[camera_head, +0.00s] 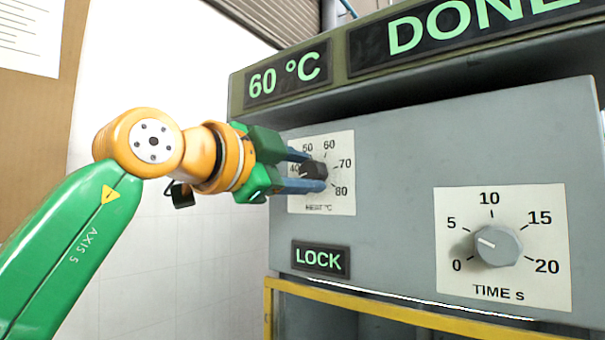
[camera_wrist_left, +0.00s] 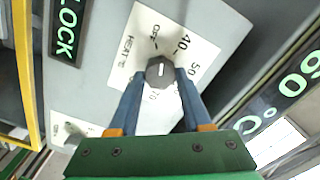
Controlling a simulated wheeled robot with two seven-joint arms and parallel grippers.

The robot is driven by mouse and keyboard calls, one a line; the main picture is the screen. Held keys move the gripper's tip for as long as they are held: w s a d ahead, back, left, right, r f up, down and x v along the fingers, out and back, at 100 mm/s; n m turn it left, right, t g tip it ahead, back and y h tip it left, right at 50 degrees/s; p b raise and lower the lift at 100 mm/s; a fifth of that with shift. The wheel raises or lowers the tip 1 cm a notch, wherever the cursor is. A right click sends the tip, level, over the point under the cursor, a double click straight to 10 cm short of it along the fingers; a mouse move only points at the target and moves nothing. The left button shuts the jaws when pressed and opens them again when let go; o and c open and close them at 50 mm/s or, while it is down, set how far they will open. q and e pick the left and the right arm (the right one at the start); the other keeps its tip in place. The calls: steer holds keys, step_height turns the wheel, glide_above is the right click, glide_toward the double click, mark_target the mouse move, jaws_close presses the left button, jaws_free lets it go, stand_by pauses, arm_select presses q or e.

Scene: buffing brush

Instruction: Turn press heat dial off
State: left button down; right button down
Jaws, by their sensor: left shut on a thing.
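The heat dial (camera_head: 314,171) is a small dark knob on a white scale plate (camera_head: 342,203) on the press's grey front. In the left wrist view the dial (camera_wrist_left: 160,71) has a short white mark, and OFF and 40 show on the plate (camera_wrist_left: 145,25) around it. I cannot tell exactly where the mark points. My left gripper (camera_head: 318,171) has its two blue fingers on either side of the dial, shut on it; it also shows in the left wrist view (camera_wrist_left: 160,80). The fingers hide part of the scale. My right gripper is not in view.
A green-lit display (camera_head: 287,76) above the dial reads 60 °C, and another (camera_head: 445,33) reads DONE. A LOCK sign (camera_head: 321,259) is below. A grey time dial (camera_head: 498,246) is at the right, and a yellow bar (camera_head: 400,316) runs below the panel.

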arm_select(q)
steer(key=shift+r+n, duration=0.1)
steer(key=shift+n, duration=1.4)
steer(key=shift+c, duration=1.7)
jaws_free()
steer(key=s+b, duration=0.1)
steer(key=s+a+f+b, duration=0.1)
steer(key=shift+a+b, duration=0.25)
steer(key=shift+b, duration=0.1)
steer(key=v, duration=0.2)
steer(key=r+b+v, duration=0.1)
steer(key=v, duration=0.1)
steer(key=shift+s+a, duration=0.15)
steer(key=shift+s, duration=0.05)
